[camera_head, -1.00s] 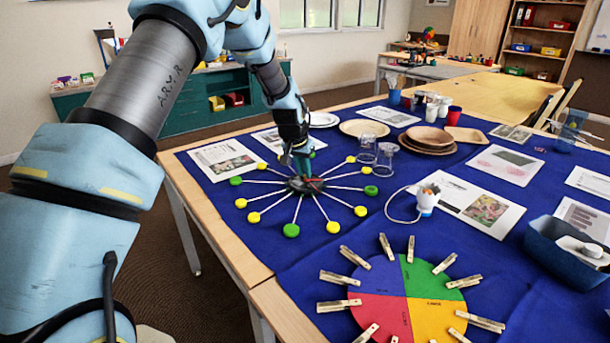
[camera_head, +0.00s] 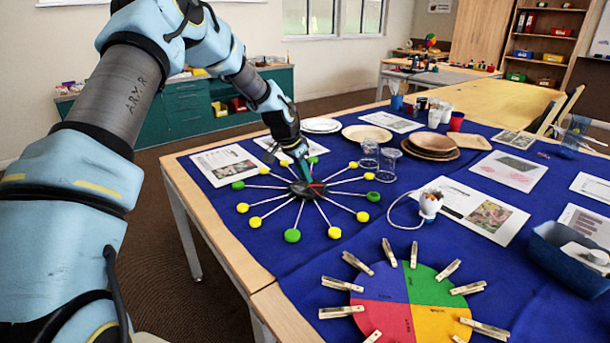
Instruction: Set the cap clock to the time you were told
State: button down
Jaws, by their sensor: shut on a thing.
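The cap clock (camera_head: 291,195) lies on the blue cloth left of the middle. It is a ring of white sticks around a dark hub, with yellow caps and a few green caps, such as the near one (camera_head: 292,235), at the outer ends. A short red hand (camera_head: 317,186) shows at the hub, pointing right. My gripper (camera_head: 304,178) reaches down from the upper left to the hub and is shut on what seems to be a clock hand. The fingers hide most of that hand, so its direction is unclear.
A coloured disc with clothespins (camera_head: 432,290) lies in front. Clear glasses (camera_head: 387,163), a small white device with a cord (camera_head: 430,204) and printed sheets (camera_head: 226,164) lie around the clock. A dark blue bin (camera_head: 565,265) stands at right.

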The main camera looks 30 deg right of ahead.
jog(key=c, duration=0.9)
grip_release()
jog(key=b+v, duration=0.1)
jog(key=v, duration=0.9)
jog(key=shift+s+a+r+b, duration=0.1)
jog(key=shift+r+b, duration=0.2)
jog(key=shift+r, duration=0.05)
jog(key=s+a+r+n+t+y+p, duration=0.1)
jog(key=s+a+n, duration=0.15)
jog(key=a, duration=0.75)
jog(key=s+a+r+n+y+p, duration=0.2)
jog(key=a+n, duration=0.2)
jog(key=a, duration=0.7)
jog(key=s+a+n, duration=0.2)
jog(key=s+a, duration=0.2)
jog(key=a, duration=0.2)
jog(key=s+a+n+y+p, duration=0.1)
jog(key=s+a+n, duration=0.2)
jog(key=s+a, duration=0.2)
jog(key=s+a+n, duration=0.3)
jog(key=s+a, duration=0.2)
jog(key=a, duration=0.2)
jog(key=shift+a+r+p, duration=0.2)
jog(key=shift+r+p, duration=0.05)
jog(key=shift+p, duration=0.15)
